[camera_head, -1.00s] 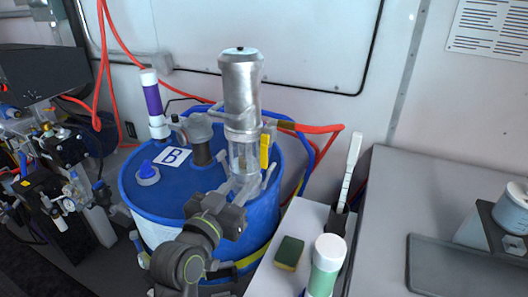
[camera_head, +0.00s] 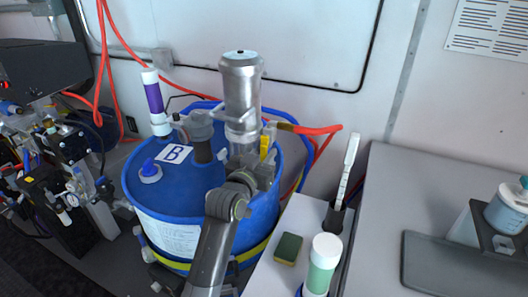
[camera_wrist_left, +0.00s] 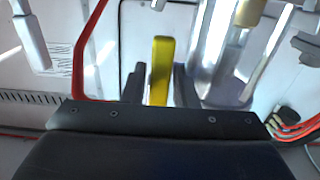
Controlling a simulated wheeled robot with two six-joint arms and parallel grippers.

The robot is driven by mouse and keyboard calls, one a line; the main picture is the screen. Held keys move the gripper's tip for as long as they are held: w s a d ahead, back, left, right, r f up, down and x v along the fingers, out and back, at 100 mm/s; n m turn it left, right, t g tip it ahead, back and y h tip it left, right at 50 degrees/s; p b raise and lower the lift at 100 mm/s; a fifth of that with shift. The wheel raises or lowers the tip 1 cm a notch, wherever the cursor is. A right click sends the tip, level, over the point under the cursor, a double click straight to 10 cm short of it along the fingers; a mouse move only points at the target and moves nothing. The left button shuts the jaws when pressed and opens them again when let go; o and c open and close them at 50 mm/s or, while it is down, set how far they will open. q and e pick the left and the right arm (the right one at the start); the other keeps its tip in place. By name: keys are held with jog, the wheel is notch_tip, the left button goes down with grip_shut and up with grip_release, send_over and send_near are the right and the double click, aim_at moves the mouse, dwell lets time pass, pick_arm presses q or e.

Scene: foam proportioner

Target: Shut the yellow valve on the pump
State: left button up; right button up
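The silver pump (camera_head: 241,90) stands upright on the blue drum. Its yellow valve handle (camera_head: 265,146) is on the pump's right side and points upward. In the left wrist view the yellow handle (camera_wrist_left: 160,70) stands upright between the two dark fingers of my left gripper (camera_wrist_left: 160,88). The fingers are apart, with a narrow gap on each side of the handle; I cannot tell whether either touches it. In the head view my left gripper (camera_head: 262,168) is just below the handle, partly hidden by its own wrist. My right gripper is not in view.
The blue drum (camera_head: 180,208) carries a white-and-purple tube (camera_head: 154,100) and a "B" label. Red hoses (camera_head: 318,130) run behind the pump. A bench to the right holds a green sponge (camera_head: 288,248), a green-and-white bottle (camera_head: 323,262) and a brush (camera_head: 347,165).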

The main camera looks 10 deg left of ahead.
pick_arm(q)
jog(key=shift+w, duration=0.2)
grip_shut()
dwell(0.3)
